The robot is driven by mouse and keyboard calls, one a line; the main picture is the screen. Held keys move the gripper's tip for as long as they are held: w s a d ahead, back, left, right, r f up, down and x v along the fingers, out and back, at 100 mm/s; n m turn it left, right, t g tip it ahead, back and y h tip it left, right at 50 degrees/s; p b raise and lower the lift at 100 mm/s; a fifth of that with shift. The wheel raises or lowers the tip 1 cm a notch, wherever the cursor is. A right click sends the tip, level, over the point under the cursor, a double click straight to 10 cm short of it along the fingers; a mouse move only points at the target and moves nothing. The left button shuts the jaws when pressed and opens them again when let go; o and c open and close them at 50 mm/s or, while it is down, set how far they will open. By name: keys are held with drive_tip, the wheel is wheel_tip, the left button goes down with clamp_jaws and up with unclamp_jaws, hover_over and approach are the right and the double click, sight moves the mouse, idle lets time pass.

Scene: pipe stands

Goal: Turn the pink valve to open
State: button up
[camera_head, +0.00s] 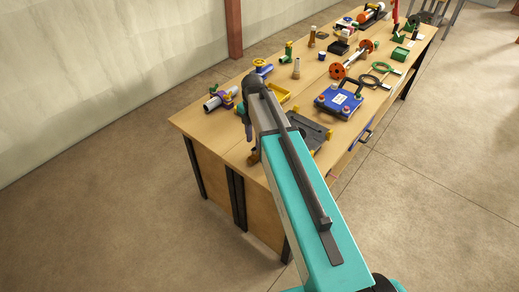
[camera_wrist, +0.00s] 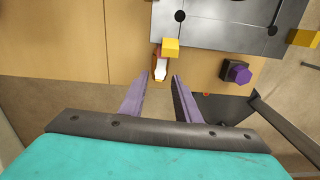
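I cannot pick out a clearly pink valve in either view. A grey pipe with a purple clamp-like fitting (camera_head: 228,101) lies at the table's near left end in the head view, with small reddish parts by it; its details are too small to tell. My gripper (camera_wrist: 159,77) shows in the wrist view as two purple fingers, apart, with nothing held between them. They point at the table's edge, below a small white and orange part (camera_wrist: 160,70). In the head view my arm covers part of the table's near end.
A grey plate (camera_wrist: 225,20) with yellow corner blocks lies ahead in the wrist view. A purple knob (camera_wrist: 237,72) sticks out right of my fingers. The wooden table (camera_head: 200,123) also holds a blue box (camera_head: 338,101), a yellow tray (camera_head: 279,93) and several fittings. The floor around is clear.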

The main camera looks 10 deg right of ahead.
sight(254, 149)
drive_tip(key=shift+r+p, duration=0.5)
drive_tip(key=shift+r, duration=0.7)
drive_tip(key=shift+r, duration=0.1)
wheel_tip(254, 149, up, 14)
drive_tip(key=b, duration=0.4)
drive_tip(key=shift+f+b, duration=0.25)
drive_tip(key=shift+b, duration=0.05)
idle(0.4)
